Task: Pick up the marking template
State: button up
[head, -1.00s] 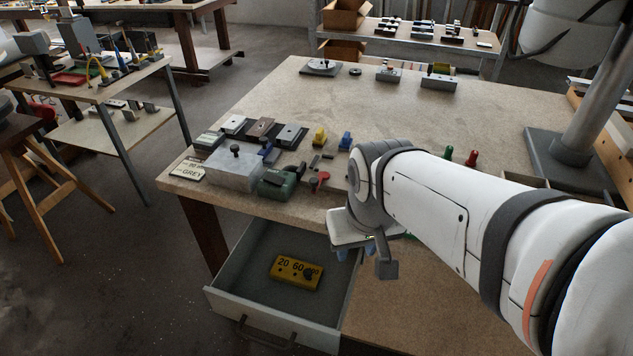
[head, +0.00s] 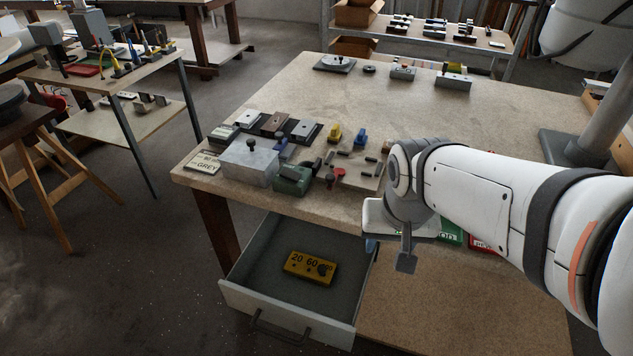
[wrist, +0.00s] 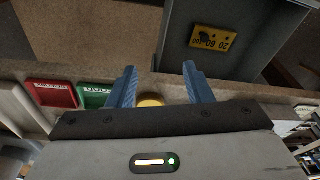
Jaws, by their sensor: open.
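The marking template appears to be the yellow plate (head: 311,267) with black numbers 20 and 60 and a dark knob. It lies on the floor of the open grey drawer (head: 262,297) under the workbench. In the wrist view it shows upside down at the upper right (wrist: 213,40), beyond the fingertips and apart from them. My gripper (wrist: 158,82) has its two blue fingers spread with nothing held between them. In the head view my wrist hides most of the gripper; a bit of blue finger (head: 371,246) shows right of the drawer.
The workbench top (head: 440,115) carries a grey metal block (head: 249,164), a green block (head: 291,180) and several small parts near its front left edge. Green (wrist: 95,95) and red (wrist: 51,93) labelled boxes show left of the fingers. The drawer's walls surround the plate.

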jog(key=w+a+f+m+g, duration=0.1)
jog(key=w+a+f+m, duration=0.4)
jog(key=w+a+f, duration=0.25)
jog(key=m+g+p, duration=0.1)
jog(key=m, duration=0.1)
send_near(321, 270)
jog(key=shift+a+f, duration=0.15)
jog(key=shift+a, duration=0.05)
notch_tip(321, 270, down, 3)
jog(key=shift+a+f+m, duration=0.1)
jog(key=shift+f+m, duration=0.1)
jog(key=shift+m, duration=0.1)
jog(key=f, duration=0.5)
jog(key=shift+d, duration=0.3)
jog(key=shift+w, duration=0.1)
jog(key=shift+r, duration=0.1)
grip_shut()
